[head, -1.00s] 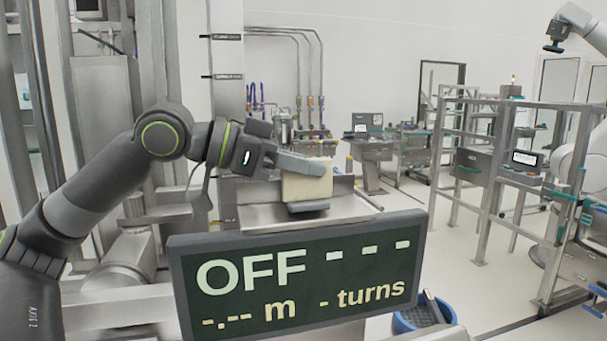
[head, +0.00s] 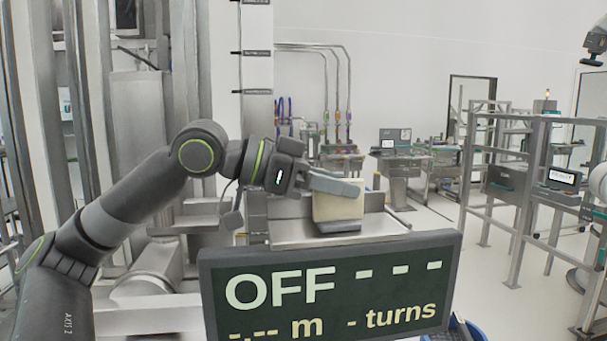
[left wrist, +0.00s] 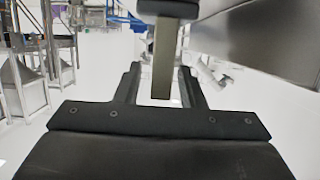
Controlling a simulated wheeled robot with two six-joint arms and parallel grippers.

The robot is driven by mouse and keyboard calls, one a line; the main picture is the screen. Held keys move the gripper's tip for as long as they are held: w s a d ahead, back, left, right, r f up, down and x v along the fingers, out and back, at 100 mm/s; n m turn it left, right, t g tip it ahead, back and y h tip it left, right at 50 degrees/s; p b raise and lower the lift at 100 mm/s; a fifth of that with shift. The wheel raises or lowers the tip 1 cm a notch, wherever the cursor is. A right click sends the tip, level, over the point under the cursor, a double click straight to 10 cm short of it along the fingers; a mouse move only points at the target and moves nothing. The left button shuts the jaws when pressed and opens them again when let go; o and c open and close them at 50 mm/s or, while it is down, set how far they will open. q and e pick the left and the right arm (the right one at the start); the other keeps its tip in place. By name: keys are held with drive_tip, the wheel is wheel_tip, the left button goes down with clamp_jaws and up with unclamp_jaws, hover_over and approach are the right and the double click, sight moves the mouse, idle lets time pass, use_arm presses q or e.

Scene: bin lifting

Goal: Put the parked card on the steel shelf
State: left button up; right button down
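The cream card (head: 338,206) stands upright in the head view, above a small grey base piece (head: 337,226) at the steel shelf-like surface (head: 288,236). My left gripper (head: 338,185) reaches it from the left, with a finger across its front face. In the left wrist view, the card (left wrist: 163,75) shows as a narrow strip between the fingertips of my left gripper (left wrist: 161,68). Light gaps show beside it, so the fingers look open around it. The far finger is mostly hidden in the head view. My right gripper is not in view.
A dark display board (head: 330,290) reading "OFF" stands in front of the steel surface. Grey metal columns (head: 140,130) rise behind my left arm. A metal frame (head: 515,190) stands at the right. Open pale floor (head: 430,215) lies between.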

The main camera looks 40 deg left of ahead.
use_arm(q)
drive_tip(key=shift+s+a+f+b, duration=0.15)
drive_tip(key=shift+s+a+b, duration=0.1)
drive_tip(key=shift+b, duration=0.15)
drive_tip(key=b+v, duration=0.5)
drive_tip(key=b, duration=0.1)
drive_tip(key=shift+s+a, duration=0.1)
drive_tip(key=shift+s, duration=0.15)
drive_tip(key=b+v, duration=0.3)
drive_tip(key=v, duration=0.3)
drive_tip(key=shift+r, duration=0.3)
drive_tip(key=shift+w, duration=0.1)
